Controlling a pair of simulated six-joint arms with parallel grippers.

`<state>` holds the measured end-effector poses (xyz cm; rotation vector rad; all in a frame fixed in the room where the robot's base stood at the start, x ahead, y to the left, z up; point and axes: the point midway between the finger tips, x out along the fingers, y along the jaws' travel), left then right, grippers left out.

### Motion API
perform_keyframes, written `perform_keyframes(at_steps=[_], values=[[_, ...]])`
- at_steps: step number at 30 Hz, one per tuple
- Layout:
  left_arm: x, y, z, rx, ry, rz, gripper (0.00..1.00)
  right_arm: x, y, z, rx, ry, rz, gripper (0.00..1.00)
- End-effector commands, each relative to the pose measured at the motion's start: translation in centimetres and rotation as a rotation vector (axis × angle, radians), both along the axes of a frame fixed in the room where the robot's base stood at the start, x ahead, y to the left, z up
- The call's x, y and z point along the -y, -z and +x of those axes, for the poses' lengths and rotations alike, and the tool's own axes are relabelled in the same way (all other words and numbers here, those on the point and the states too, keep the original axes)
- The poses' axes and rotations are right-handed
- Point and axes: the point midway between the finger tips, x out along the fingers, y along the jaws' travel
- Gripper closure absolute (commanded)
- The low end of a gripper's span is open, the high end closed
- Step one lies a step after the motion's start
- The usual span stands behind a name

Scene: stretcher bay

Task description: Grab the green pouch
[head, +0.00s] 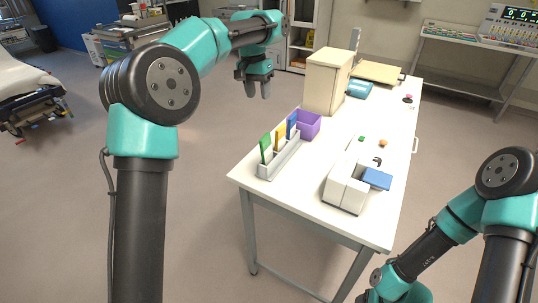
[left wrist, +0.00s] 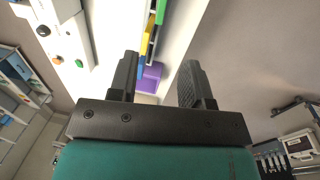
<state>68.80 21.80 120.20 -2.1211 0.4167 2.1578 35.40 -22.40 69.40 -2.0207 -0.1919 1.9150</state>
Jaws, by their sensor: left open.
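The green pouch (head: 266,148) is a thin upright piece at the near left end of a grey rack (head: 283,158) on the white table. A yellow piece (head: 280,137) and a blue piece (head: 292,124) stand behind it. In the left wrist view the green pouch (left wrist: 161,11) is partly cut off at the top edge. My left gripper (head: 257,90) is open and empty, pointing down, above and beyond the rack, left of the cream cabinet. Its spread fingers also show in the left wrist view (left wrist: 160,65). My right gripper is out of view; only its arm shows.
A purple bin (head: 308,124) adjoins the rack's far end, and the tall cream cabinet (head: 326,82) stands behind it. Small items lie mid-table. Floor left of the table is clear.

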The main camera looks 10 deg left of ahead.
Motion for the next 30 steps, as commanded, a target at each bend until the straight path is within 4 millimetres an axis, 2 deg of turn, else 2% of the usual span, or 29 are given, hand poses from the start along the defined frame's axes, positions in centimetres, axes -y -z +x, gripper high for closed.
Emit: perform_keyframes(at_steps=[6,11,27,30], values=[[0.0,0.2,0.0,-0.001,0.000,0.001,0.55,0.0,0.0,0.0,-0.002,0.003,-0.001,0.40],[0.2,1.5,0.0,-0.002,0.000,0.001,0.55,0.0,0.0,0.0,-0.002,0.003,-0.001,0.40],[1.3,10.4,-0.3,-0.003,-0.001,0.002,0.55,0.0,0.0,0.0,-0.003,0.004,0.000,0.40],[1.4,11.6,-0.3,-0.002,-0.001,0.002,0.55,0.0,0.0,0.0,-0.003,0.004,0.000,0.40]])
